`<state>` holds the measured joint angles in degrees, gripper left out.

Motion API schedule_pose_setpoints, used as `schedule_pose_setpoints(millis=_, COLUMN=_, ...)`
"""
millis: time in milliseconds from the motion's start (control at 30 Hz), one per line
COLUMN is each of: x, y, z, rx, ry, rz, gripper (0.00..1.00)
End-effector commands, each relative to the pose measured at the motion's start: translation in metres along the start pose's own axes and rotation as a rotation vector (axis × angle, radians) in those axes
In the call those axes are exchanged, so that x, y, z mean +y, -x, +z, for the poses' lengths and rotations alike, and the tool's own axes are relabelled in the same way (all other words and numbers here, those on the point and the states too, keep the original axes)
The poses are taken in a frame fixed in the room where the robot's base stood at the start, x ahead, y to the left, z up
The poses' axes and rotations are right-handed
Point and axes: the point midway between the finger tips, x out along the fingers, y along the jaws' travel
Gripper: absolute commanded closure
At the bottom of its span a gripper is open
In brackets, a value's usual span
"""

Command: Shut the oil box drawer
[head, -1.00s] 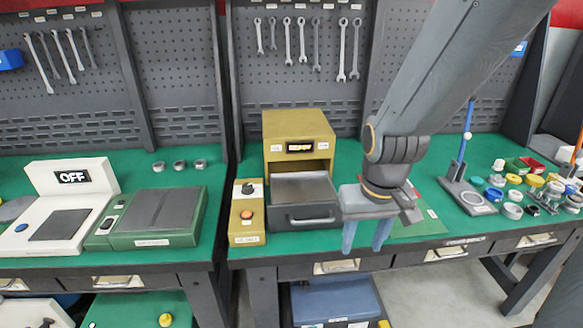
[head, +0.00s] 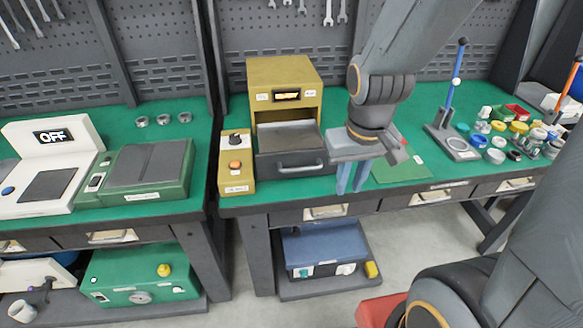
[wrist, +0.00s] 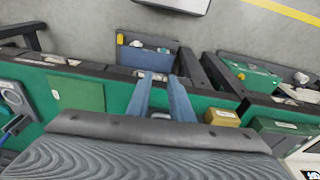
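The yellow oil box (head: 257,76) stands on the green bench in the head view. My gripper (head: 352,182) is beside the drawer's right front corner, fingers pointing down near the bench's front edge. Its two blue fingers are apart with nothing between them; the gap also shows in the wrist view (wrist: 160,82). I cannot tell whether it touches the drawer. In the wrist view the gripper body covers much of the bench.
A yellow control box (head: 236,160) with an orange button adjoins the drawer's left. A green scale-like device (head: 140,165) is farther left. A stand with a blue post (head: 454,90) and several small coloured parts are at right. A blue case (head: 325,248) sits on the lower shelf.

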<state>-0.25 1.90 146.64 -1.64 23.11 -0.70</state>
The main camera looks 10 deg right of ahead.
Motion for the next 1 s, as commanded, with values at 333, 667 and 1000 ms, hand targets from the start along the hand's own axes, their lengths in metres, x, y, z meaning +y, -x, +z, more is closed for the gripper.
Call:
schedule_pose_setpoints(millis=333, x=-0.031, y=-0.041, z=-0.088, rx=0.335, ry=0.796, rz=0.069, gripper=1.0)
schedule_pose_setpoints(millis=667, x=-0.115, y=-0.053, z=-0.1, rx=0.576, ry=1.327, rz=-0.052, gripper=1.0)
schedule_pose_setpoints(millis=1000, x=-0.133, y=-0.084, z=-0.111, rx=0.588, ry=1.355, rz=-0.064, gripper=1.0)
